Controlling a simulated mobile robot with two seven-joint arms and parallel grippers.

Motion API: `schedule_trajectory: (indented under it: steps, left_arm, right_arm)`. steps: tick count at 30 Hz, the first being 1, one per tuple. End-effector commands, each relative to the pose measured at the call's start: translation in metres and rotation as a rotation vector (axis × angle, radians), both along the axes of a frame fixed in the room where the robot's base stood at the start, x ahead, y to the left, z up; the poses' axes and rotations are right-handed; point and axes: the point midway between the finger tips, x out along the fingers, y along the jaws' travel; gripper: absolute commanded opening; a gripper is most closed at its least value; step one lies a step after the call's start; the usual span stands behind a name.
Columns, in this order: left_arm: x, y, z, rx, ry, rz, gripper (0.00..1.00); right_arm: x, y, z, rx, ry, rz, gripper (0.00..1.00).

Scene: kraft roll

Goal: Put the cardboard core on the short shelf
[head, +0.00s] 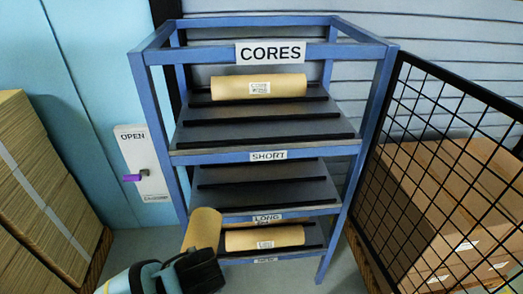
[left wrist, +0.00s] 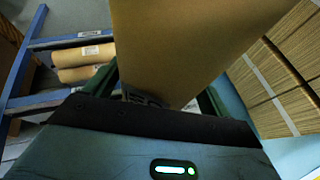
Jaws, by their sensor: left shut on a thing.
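The cardboard core (head: 202,229) is a tan tube in my left gripper (head: 192,262), in front of the rack's lower left in the head view. In the left wrist view the core (left wrist: 200,45) rises large between the fingers of the shut left gripper (left wrist: 155,98). The short shelf (head: 268,155) is the top one of the blue rack, with SHORT on its front edge. Another tan core (head: 258,87) lies across its back, with bare grey surface and black strips in front. My right gripper is not in view.
The middle shelf, labelled LONG (head: 267,218), looks empty. Tan cores (head: 264,238) lie on the bottom shelf. A black mesh panel (head: 435,170) stands at the right, before cardboard boxes. Stacked cardboard (head: 40,190) is at the left. A white OPEN panel (head: 142,160) is beside the rack.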

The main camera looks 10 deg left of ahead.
Motion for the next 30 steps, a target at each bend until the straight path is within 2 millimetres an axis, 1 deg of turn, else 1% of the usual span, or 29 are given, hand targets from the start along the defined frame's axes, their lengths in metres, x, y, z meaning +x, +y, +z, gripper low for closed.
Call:
schedule_trajectory:
  steps: [1, 5, 8, 11, 14, 15, 18, 21, 26, 30]
  left_arm:
    - [0.002, 0.0, 0.005, -0.001, -0.011, 0.0, 0.35]
    - [0.003, 0.0, 0.007, 0.0, -0.014, -0.003, 0.35]
    - [0.011, -0.001, 0.01, 0.008, -0.016, -0.041, 0.35]
    - [0.031, -0.005, 0.019, 0.03, -0.018, -0.143, 0.35]
    - [0.061, -0.01, 0.036, 0.068, -0.026, -0.311, 0.35]
    - [0.075, -0.013, 0.045, 0.086, -0.032, -0.39, 0.35]
    - [0.108, -0.019, 0.071, 0.128, -0.049, -0.588, 0.35]
    - [0.136, -0.025, 0.096, 0.163, -0.069, -0.759, 0.35]
    - [0.171, -0.031, 0.139, 0.211, -0.108, -0.987, 0.35]
    - [0.196, -0.036, 0.18, 0.246, -0.149, -1.162, 0.35]
  right_arm:
    - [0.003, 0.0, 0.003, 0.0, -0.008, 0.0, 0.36]
    - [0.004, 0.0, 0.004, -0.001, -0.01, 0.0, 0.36]
    - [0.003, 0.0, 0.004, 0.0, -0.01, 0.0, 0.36]
    - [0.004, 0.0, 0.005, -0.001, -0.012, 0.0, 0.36]
    - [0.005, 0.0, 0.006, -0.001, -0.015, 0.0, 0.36]
    - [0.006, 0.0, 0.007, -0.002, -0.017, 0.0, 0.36]
    - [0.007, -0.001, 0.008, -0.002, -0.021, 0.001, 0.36]
    - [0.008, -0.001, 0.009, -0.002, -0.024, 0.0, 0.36]
    - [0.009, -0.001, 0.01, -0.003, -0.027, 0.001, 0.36]
    - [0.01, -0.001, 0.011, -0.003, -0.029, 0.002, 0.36]
